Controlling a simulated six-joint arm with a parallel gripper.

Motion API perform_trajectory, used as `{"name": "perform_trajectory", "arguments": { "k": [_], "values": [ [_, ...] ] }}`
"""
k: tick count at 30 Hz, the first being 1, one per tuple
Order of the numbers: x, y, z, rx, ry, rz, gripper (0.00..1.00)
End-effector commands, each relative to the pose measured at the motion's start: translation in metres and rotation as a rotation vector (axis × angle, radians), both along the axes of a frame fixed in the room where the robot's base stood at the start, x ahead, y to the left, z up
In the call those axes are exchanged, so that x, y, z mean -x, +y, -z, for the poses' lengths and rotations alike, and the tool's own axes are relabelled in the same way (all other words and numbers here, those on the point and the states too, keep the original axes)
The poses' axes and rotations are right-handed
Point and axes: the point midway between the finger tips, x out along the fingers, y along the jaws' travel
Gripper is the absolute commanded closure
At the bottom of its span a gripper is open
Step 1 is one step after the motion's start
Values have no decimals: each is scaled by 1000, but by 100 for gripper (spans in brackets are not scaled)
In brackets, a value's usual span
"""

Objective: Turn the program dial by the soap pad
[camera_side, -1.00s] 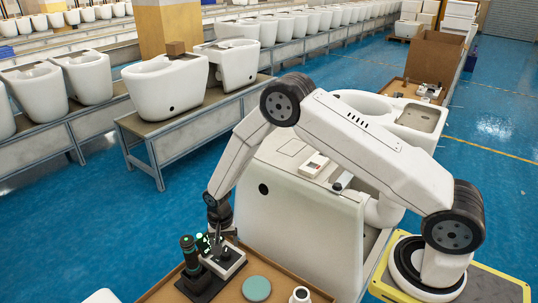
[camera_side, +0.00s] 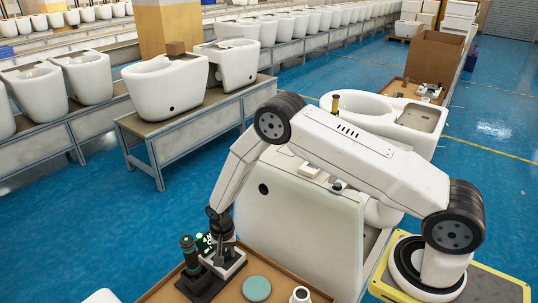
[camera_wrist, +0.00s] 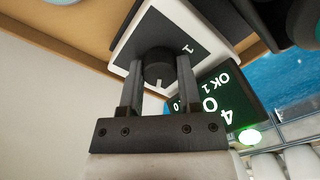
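The program dial (camera_wrist: 158,70) is a dark round knob with a pale pointer line, on a black plate of a small white box (camera_wrist: 128,52); a "1" is marked on the plate. In the side view the box (camera_side: 232,268) stands on the brown table, and my gripper hides the dial. My gripper (camera_wrist: 160,68) has one finger on each side of the dial; I cannot tell whether both touch it. It also shows in the side view (camera_side: 222,250), pointing down over the box. The soap pad (camera_side: 257,288) is a flat teal disc right of the box.
A lit display (camera_wrist: 215,100) beside the box reads "OK 1" and "40" in the wrist view. A dark stand with cylinders (camera_side: 188,250) is close on the left. A white cup (camera_side: 300,295) stands near the soap pad. A white toilet body (camera_side: 290,225) stands behind the table.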

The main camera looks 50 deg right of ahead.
Motion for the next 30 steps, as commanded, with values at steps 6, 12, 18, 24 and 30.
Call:
{"name": "perform_trajectory", "arguments": {
  "k": [6,12,18,24,30],
  "values": [
    [0,0,0,-1,-1,0,100],
    [0,0,0,-1,-1,-15,100],
    [0,0,0,-1,1,-73,100],
    [0,0,0,0,3,-190,100],
    [0,0,0,0,4,-357,100]
  ]
}}
